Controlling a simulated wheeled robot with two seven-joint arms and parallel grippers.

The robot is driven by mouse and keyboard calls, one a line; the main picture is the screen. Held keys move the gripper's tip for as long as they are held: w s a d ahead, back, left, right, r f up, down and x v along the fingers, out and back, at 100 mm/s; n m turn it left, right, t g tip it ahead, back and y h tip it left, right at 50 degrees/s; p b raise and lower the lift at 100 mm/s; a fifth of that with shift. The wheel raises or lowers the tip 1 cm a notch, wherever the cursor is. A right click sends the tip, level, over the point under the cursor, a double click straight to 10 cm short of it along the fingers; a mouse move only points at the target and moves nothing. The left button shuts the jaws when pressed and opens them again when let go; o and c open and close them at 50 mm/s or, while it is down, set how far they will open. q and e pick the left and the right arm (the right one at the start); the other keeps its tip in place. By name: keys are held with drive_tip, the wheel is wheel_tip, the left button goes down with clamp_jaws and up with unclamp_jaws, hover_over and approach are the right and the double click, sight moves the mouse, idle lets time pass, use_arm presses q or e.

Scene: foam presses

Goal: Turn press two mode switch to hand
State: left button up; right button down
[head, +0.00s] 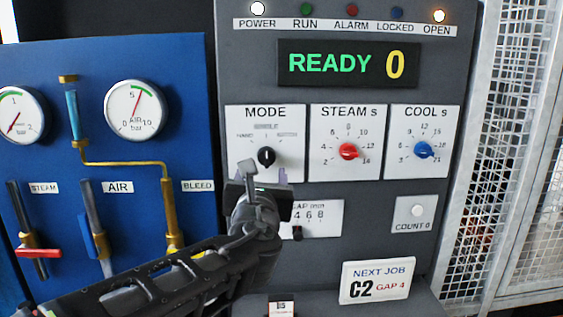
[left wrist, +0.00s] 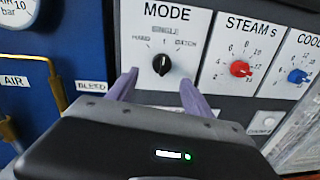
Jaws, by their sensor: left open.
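The mode switch (head: 266,156) is a black knob on a white plate marked MODE, with labels that read HAND at left, SINGLE at top and BATCH at right in the left wrist view. In that view the knob (left wrist: 161,64) has its pale pointer mark near the top, toward SINGLE. My left gripper (head: 263,178) is just below the knob in the head view. Its two purple-grey fingers (left wrist: 158,88) are apart, one to each side below the knob, with nothing between them. They do not appear to touch it. My right gripper is not in view.
A red STEAM knob (head: 348,151) and a blue COOL knob (head: 424,149) sit to the right. The display (head: 347,64) reads READY 0. A blue panel (head: 150,70) with gauges, pipes and valve levers stands left. A mesh guard (head: 490,150) stands right.

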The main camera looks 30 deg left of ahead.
sight(266, 161)
use_arm(q)
drive_tip(key=p+x, duration=0.1)
drive_tip(key=x, duration=0.7)
drive_tip(key=shift+w+d+f+p, duration=0.1)
drive_tip(key=shift+w+p, duration=0.1)
drive_tip(key=shift+p, duration=0.15)
clamp_jaws()
idle(0.6)
